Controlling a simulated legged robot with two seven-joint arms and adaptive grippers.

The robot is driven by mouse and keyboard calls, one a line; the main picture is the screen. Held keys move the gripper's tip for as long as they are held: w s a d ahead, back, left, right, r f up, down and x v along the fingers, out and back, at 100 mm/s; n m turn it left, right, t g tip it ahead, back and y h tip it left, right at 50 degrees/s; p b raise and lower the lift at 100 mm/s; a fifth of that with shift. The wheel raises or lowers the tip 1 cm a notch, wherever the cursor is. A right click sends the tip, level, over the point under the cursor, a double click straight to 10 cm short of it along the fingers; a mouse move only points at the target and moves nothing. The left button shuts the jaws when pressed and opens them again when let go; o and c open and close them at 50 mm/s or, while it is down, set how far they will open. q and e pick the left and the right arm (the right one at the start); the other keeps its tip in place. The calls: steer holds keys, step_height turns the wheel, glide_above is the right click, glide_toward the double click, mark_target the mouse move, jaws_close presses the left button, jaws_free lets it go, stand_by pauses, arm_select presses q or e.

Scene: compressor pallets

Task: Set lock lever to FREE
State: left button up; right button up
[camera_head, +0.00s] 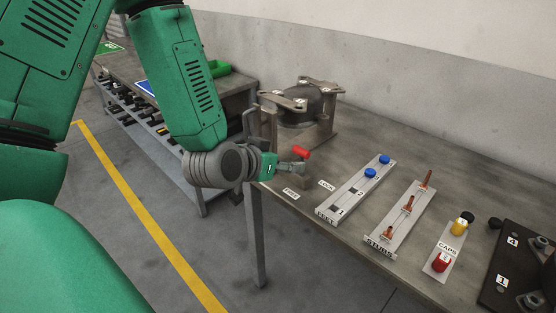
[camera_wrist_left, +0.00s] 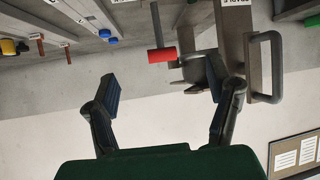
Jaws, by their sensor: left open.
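The lock lever has a red grip (camera_head: 301,152), which shows just above and beyond my left gripper (camera_head: 297,168) in the head view. The FREE label (camera_head: 291,193) and the LOCK label (camera_head: 326,184) lie on the bench in front of it. In the left wrist view the red grip (camera_wrist_left: 162,55) sits on a grey rod (camera_wrist_left: 156,24). My left gripper (camera_wrist_left: 164,98) is open and empty there, with the grip beyond its fingertips and between them, apparently apart. The lever's base is hidden by my gripper in the head view. My right gripper is not in view.
A dark cylindrical unit in a metal frame (camera_head: 335,125) stands behind the lever, with a grey handle (camera_wrist_left: 272,68) close by. Right of the lever are a blue-capped strip (camera_head: 346,196), the STUBS strip (camera_head: 404,217) and the CAPS strip (camera_head: 441,255). Another workbench stands at back left.

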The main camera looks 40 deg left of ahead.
arm_select(q)
steer(key=shift+s+d+r, duration=0.25)
steer(key=shift+s, duration=0.1)
steer(key=shift+a, duration=0.1)
steer(key=c, duration=0.3)
steer(key=w+r+p, duration=0.2)
steer(key=shift+w+a+r+m+h+p, duration=0.1)
steer(key=shift+w+a+m+h+p, duration=0.05)
steer(key=shift+m+h+p, duration=0.2)
jaws_close()
steer(key=w+r+m+g+h+p, duration=0.1)
steer(key=w+r+m+g+p, duration=0.1)
steer(key=w+r+p, duration=0.25)
steer(key=w+f+p, duration=0.1)
steer(key=f, duration=0.1)
steer(key=w+f+p, duration=0.1)
steer(key=w+f, duration=0.1)
steer(key=f, duration=0.1)
steer(key=w+f, duration=0.1)
steer(key=f, duration=0.2)
steer(key=shift+w+a+f+p, duration=0.15)
steer(key=shift+w+a+p, duration=0.1)
steer(key=shift+w+p, duration=0.15)
steer(key=shift+a, duration=0.1)
